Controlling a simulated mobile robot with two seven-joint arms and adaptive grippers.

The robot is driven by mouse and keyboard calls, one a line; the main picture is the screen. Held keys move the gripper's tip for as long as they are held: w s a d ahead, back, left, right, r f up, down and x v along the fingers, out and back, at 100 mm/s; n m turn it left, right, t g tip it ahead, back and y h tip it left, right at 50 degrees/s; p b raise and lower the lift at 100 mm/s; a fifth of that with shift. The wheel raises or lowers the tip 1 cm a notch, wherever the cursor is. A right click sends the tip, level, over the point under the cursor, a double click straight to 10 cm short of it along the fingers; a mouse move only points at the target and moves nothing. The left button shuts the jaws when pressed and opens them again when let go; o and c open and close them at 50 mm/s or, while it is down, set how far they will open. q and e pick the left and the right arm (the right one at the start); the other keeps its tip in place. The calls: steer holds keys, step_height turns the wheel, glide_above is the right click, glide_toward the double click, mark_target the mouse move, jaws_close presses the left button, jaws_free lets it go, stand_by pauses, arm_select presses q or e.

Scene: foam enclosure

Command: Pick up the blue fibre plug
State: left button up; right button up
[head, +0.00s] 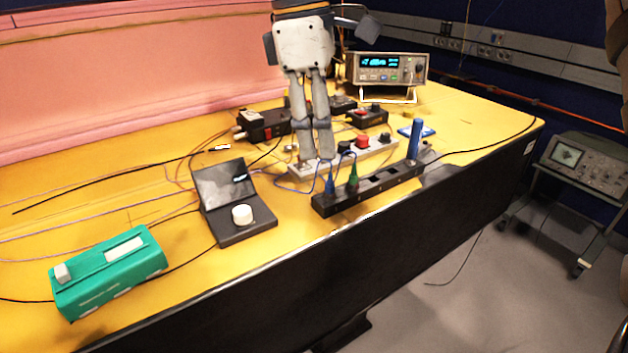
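The blue fibre plug (329,184) stands upright in the long black holder strip (380,191) near the table's front edge, with a thin blue cable looping off to the left. A green plug (352,180) stands just right of it. My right gripper (314,154) hangs fingers down above and behind the blue plug, apart from it. Its two fingers appear close together and partly overlap from this angle, so I cannot tell their opening. Nothing shows between them. My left gripper is out of view.
A thick blue post (414,139) rises at the strip's right end. A grey strip with knobs (361,141) lies behind. A black hinged device (233,203) and a green box (108,271) stand left; a bench meter (387,70) stands behind. Thin cables cross the yellow table (190,284).

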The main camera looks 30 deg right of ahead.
mark_target(329, 178)
steer(key=f, duration=0.2)
steer(key=d+f, duration=0.1)
steer(key=f, duration=0.5)
steer(key=shift+s+d+f, duration=0.1)
steer(key=shift+d+f, duration=0.15)
steer(key=shift+d, duration=0.05)
jaws_close()
